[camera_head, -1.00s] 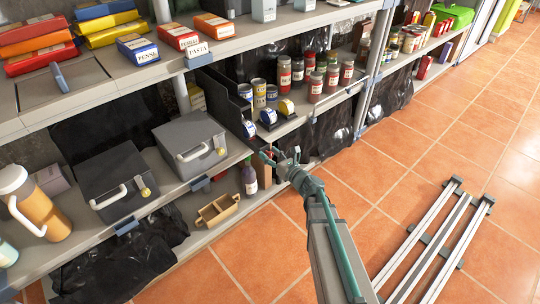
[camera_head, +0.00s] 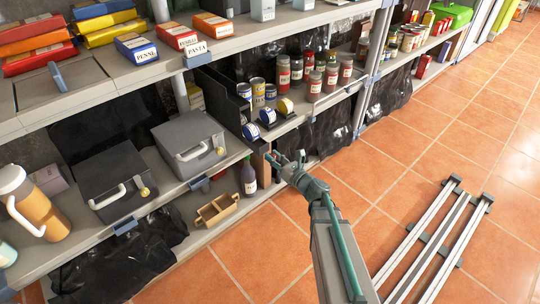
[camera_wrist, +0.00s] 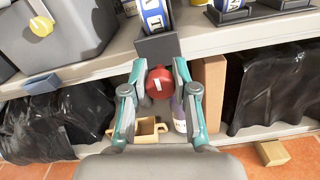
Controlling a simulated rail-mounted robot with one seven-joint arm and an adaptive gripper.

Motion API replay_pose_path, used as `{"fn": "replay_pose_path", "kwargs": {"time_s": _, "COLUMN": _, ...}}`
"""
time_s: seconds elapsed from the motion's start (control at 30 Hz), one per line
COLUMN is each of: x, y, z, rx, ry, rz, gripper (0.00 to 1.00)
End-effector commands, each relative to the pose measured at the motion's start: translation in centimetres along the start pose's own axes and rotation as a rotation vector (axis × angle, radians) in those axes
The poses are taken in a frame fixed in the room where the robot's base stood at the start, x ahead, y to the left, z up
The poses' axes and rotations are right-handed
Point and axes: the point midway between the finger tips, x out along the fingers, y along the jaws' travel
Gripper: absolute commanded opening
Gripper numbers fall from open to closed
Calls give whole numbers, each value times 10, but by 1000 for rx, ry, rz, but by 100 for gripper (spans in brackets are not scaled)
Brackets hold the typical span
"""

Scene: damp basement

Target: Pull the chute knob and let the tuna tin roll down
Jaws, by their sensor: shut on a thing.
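A red round knob (camera_wrist: 160,82) with a small pale mark shows in the wrist view, just below the dark grey front lip of the chute (camera_wrist: 158,47). A tuna tin (camera_wrist: 154,15) with a blue and white label stands on edge in the chute behind that lip. My gripper (camera_wrist: 158,80) has its teal fingers on both sides of the knob and is shut on it. In the head view my gripper (camera_head: 287,157) is at the shelf's front edge, below the chutes with their tins (camera_head: 268,116). The knob's stem is hidden.
Grey metal boxes (camera_head: 189,140) with handles stand to the left on the same shelf. A wooden caddy (camera_head: 217,208) and a dark bottle (camera_head: 249,178) sit on the shelf below. Jars (camera_head: 315,85) stand to the right. The tiled floor has free room.

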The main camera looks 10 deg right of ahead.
Motion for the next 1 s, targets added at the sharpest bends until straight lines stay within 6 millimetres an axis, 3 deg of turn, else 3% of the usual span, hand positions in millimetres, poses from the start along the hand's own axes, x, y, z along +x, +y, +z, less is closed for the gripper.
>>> {"fn": "replay_pose_path", "kwargs": {"time_s": 0.2, "x": -4, "y": 1, "z": -2, "rx": -1, "ry": 5, "rz": -2, "gripper": 0}}
{"fn": "replay_pose_path", "kwargs": {"time_s": 0.23, "x": -5, "y": 1, "z": -2, "rx": -1, "ry": 5, "rz": -3, "gripper": 31}}
{"fn": "replay_pose_path", "kwargs": {"time_s": 0.37, "x": -4, "y": 1, "z": -1, "rx": -1, "ry": 5, "rz": -2, "gripper": 52}}
{"fn": "replay_pose_path", "kwargs": {"time_s": 0.73, "x": -6, "y": 1, "z": -1, "rx": -1, "ry": 3, "rz": -2, "gripper": 54}}
{"fn": "replay_pose_path", "kwargs": {"time_s": 1.0, "x": -40, "y": 1, "z": 0, "rx": -1, "ry": 4, "rz": -5, "gripper": 54}}
